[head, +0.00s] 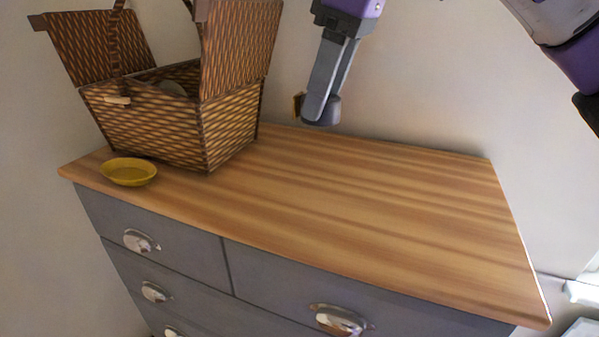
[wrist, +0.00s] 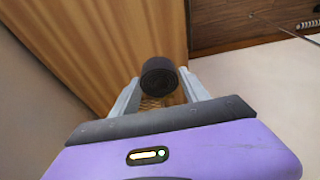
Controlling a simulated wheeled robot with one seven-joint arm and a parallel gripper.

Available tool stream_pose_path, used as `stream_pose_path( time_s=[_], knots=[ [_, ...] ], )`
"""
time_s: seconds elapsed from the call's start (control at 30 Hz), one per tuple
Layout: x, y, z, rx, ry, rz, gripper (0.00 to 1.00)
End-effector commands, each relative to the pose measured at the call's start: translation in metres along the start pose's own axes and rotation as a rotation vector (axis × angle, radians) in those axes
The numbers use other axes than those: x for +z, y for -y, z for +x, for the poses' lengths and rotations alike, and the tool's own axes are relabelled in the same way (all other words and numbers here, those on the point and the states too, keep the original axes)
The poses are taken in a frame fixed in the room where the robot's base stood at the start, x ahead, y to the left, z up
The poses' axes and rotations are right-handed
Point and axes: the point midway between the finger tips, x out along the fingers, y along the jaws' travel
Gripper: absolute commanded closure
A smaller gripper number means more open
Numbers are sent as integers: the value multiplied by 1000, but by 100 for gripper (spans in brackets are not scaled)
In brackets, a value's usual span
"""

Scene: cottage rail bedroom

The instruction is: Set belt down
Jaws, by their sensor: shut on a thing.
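My gripper (head: 318,112) points down over the back part of the wooden dresser top (head: 390,200), to the right of the wicker basket. It is shut on a dark rolled belt (wrist: 160,78), which sits between the two fingertips in the wrist view. The belt seems to be held above the dresser top, but the gap is unclear.
An open wicker basket (head: 160,128) with raised lids stands at the left back of the dresser. A yellow bowl (head: 129,172) sits in front of it near the left edge. The middle and right of the top are clear. A wall rises behind.

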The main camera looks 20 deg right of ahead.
Motion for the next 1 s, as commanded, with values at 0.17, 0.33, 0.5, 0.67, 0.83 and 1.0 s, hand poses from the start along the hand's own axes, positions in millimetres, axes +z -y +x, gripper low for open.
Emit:
stream_pose_path(
  time_s=[0.17, 0.33, 0.5, 0.67, 0.83, 1.0],
  knots=[
    [14, -1, 42, -1, 3, 0, 93],
    [26, 0, 81, -2, 3, 0, 93],
    [34, 0, 110, -1, 0, -1, 93],
    [38, -1, 122, 1, -1, 1, 93],
    [44, 0, 142, 0, 2, 0, 93],
    [50, 0, 160, 0, 0, 0, 93]
  ],
)
